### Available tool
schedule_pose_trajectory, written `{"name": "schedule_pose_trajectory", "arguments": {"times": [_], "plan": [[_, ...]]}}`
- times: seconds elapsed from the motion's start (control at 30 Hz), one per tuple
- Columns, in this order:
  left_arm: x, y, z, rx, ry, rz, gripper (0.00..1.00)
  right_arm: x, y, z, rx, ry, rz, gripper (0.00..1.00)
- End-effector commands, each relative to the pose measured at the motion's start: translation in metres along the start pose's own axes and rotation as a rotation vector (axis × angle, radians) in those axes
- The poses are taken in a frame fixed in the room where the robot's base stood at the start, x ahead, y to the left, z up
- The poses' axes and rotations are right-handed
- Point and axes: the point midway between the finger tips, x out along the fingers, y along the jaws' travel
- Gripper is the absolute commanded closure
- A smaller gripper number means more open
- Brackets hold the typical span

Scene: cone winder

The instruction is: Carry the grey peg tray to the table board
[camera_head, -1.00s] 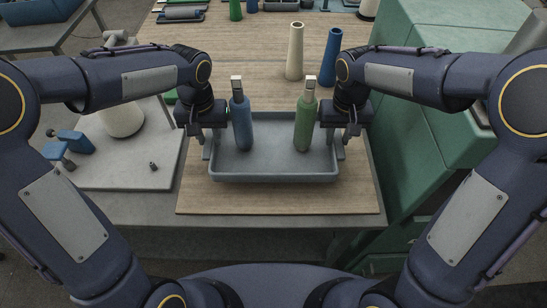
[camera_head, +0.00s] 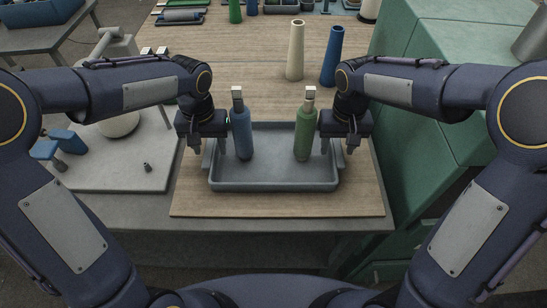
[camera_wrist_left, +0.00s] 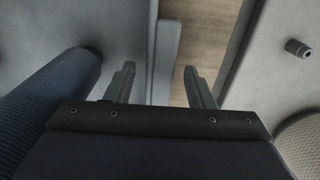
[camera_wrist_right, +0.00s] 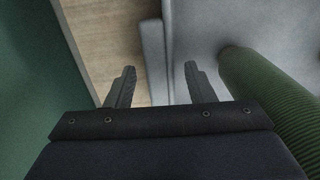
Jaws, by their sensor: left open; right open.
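The grey peg tray (camera_head: 273,186) sits level over the front of the wooden table board (camera_head: 275,205) and appears to rest on it. A blue yarn bobbin (camera_head: 241,135) and a green yarn bobbin (camera_head: 304,135) stand upright in it, each with a pale peg tip on top. My left gripper (camera_head: 208,145) is at the tray's left end, open. In the left wrist view its fingers (camera_wrist_left: 160,85) stand on either side of the tray's end wall. My right gripper (camera_head: 339,145) is open at the right end, its fingers (camera_wrist_right: 159,85) likewise astride the wall.
A cream cone (camera_head: 295,52) and a blue cone (camera_head: 331,57) stand behind the tray on the right. A green machine housing (camera_head: 440,130) borders the table's right side. A grey pad (camera_head: 115,175) with a small dark peg (camera_head: 147,167) lies to the left. Bare board shows mid-table.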

Motion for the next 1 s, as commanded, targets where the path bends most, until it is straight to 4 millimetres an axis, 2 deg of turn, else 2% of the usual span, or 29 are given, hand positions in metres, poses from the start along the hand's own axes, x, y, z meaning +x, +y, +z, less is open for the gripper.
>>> {"name": "schedule_pose_trajectory", "arguments": {"times": [0.17, 0.5, 0.7, 0.87, 1.0], "plan": [[-0.011, 0.0, -0.001, -0.001, 0.005, 0.0, 0.51, 0.0, 0.0, 0.0, 0.0, 0.0, 0.0, 0.51], [-0.08, 0.0, -0.001, -0.001, 0.005, 0.001, 0.51, 0.0, 0.0, 0.0, 0.0, 0.0, 0.0, 0.51], [-0.11, 0.0, -0.001, 0.0, 0.003, 0.001, 0.51, 0.0, 0.0, 0.0, 0.0, 0.0, 0.0, 0.51], [-0.119, 0.0, 0.0, 0.0, 0.001, 0.0, 0.51, -0.003, 0.0, 0.0, 0.0, 0.001, 0.0, 0.51], [-0.12, 0.0, 0.0, 0.001, 0.0, 0.0, 0.51, -0.02, 0.0, -0.001, 0.0, 0.006, -0.002, 0.51]]}}
